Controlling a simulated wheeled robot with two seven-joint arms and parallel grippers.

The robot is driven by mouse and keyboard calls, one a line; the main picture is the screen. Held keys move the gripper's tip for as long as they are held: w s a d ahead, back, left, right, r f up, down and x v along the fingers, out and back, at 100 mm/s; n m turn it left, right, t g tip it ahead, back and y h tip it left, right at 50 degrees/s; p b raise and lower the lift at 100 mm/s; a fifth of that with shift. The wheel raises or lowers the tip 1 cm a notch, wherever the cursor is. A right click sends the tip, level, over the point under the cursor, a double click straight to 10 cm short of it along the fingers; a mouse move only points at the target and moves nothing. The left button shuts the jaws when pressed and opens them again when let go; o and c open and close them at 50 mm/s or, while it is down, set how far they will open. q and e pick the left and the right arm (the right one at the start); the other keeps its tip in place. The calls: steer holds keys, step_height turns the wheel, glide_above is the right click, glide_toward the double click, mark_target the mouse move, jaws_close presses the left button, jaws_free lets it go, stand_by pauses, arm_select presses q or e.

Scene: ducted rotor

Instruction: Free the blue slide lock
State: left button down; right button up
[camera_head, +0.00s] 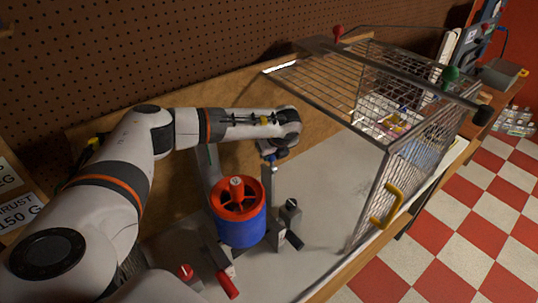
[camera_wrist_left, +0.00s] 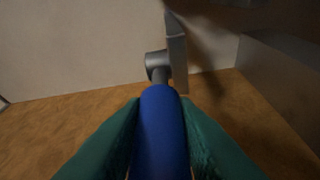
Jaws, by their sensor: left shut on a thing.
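The blue slide lock shows in the left wrist view as a rounded blue handle (camera_wrist_left: 160,135) with a grey metal shaft (camera_wrist_left: 160,67) beyond it. My left gripper's green fingers (camera_wrist_left: 160,150) are shut on the handle, one on each side. In the head view my left gripper (camera_head: 271,160) is small and partly hidden by its wrist, above and behind the ducted rotor. The ducted rotor has a red bladed top (camera_head: 238,196) and a blue round body (camera_head: 241,229), and stands upright on the bench. My right gripper is not in view.
A wire cage (camera_head: 320,82) with a yellow handle (camera_head: 386,205) stands to the right of the rotor. Dark blocks (camera_head: 290,212) and a red-handled clamp (camera_head: 228,285) stand close around the rotor. The grey bench top (camera_head: 320,185) between rotor and cage is mostly clear.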

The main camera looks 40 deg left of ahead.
arm_select(q)
steer(key=shift+s+d+f+y+b, duration=0.1)
steer(key=shift+d+y+b, duration=0.3)
steer(key=shift+y+b, duration=0.3)
steer(key=shift+b, duration=0.3)
steer(key=c, duration=1.2)
jaws_free()
steer(key=shift+o, duration=0.2)
steer(key=p+v, duration=0.4)
steer(key=v, duration=0.8)
steer(key=shift+s+d, duration=0.2)
steer(key=shift+c, duration=0.2)
